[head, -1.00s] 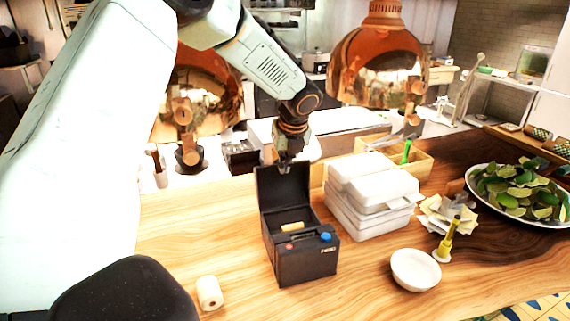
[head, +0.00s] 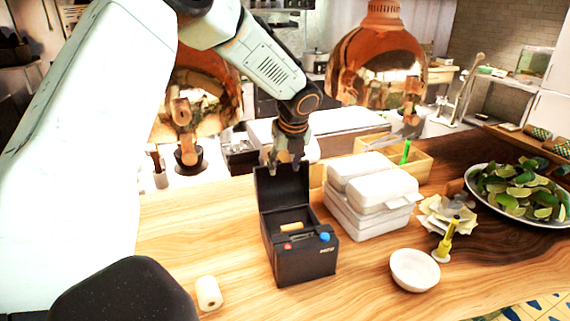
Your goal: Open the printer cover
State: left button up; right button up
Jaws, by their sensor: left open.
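The black printer (head: 305,262) stands on the wooden counter, with a red button and a blue button on top. Its cover (head: 283,190) is raised upright at the back, and a tan roll (head: 291,227) shows inside the open bay. My left gripper (head: 285,168) is open at the top edge of the raised cover, its fingers just behind or at that edge; I cannot tell whether they touch it. My right gripper is not in view.
A white paper roll (head: 208,293) lies left of the printer. White takeaway boxes (head: 372,205) are stacked close on its right, with a white bowl (head: 414,269) in front. A lime platter (head: 515,216) is far right. Copper lamps (head: 378,70) hang behind.

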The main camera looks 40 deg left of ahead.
pick_arm(q)
jog(key=shift+w, duration=0.1)
notch_tip(320, 180, up, 9)
jog(key=a, duration=0.1)
dwell(1.3)
jog(key=shift+w+f, duration=0.1)
jog(key=shift+w, duration=0.1)
jog(key=v, duration=1.2)
jog(key=shift+a, duration=0.15)
jog(key=shift+c, duration=0.3)
